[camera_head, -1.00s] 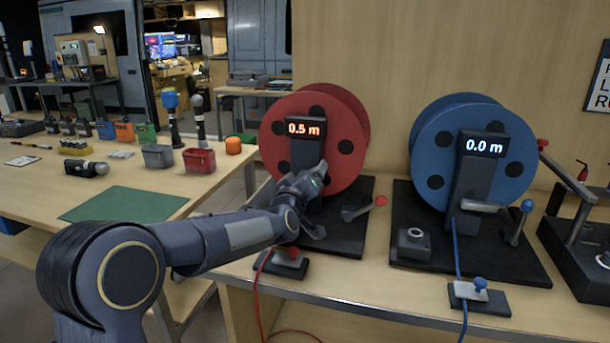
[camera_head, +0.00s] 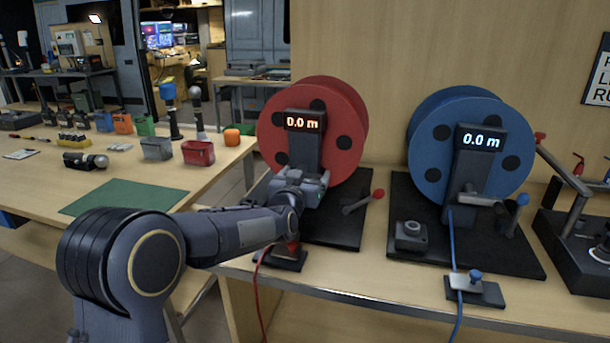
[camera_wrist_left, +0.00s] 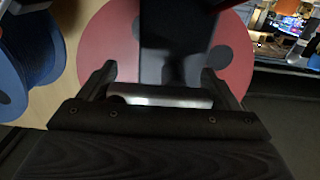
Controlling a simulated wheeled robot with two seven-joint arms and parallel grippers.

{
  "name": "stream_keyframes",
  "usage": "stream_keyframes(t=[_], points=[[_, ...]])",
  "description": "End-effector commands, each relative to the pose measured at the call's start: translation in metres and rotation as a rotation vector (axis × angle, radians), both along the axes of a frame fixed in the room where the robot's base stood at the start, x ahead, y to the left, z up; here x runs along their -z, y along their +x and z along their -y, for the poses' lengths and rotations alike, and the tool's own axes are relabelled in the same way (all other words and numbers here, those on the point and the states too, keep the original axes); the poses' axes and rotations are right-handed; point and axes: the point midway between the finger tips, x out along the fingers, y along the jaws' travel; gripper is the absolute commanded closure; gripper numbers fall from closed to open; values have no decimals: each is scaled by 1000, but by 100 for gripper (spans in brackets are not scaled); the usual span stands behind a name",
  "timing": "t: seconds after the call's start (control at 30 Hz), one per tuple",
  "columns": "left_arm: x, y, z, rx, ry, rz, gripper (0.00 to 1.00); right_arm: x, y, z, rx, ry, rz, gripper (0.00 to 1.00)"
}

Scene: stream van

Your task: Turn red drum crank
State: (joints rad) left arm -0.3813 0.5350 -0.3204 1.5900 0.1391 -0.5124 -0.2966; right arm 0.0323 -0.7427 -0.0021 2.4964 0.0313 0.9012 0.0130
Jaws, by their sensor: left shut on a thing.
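The red drum (camera_head: 345,120) stands on a black base at the centre of the head view, its display (camera_head: 303,122) reading 0.0 m. My left gripper (camera_head: 316,186) is low in front of the drum's dark upright and is shut on the crank handle. In the left wrist view, the grey crank handle (camera_wrist_left: 165,96) lies across between the two fingers, with the red drum (camera_wrist_left: 108,50) behind it. The gripper hides most of the crank in the head view. My right gripper is not in view.
A lever with a red knob (camera_head: 378,193) stands just right of my gripper. The blue drum (camera_head: 440,140), also at 0.0 m, is further right. A small red-knobbed block (camera_head: 288,258) with a red cable sits below my wrist. A side table (camera_head: 220,160) holds radios and bins.

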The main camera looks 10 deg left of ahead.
Motion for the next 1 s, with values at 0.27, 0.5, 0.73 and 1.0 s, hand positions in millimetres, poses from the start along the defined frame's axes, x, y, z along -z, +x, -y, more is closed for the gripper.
stream_keyframes(t=[0.27,0.5,0.73,1.0], points=[[3,0,0,1,31,-5,38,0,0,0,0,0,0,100],[3,0,0,1,32,-4,38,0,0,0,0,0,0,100],[2,0,0,0,30,-2,0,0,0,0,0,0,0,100],[-8,0,0,-1,28,2,0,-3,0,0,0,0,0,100]])
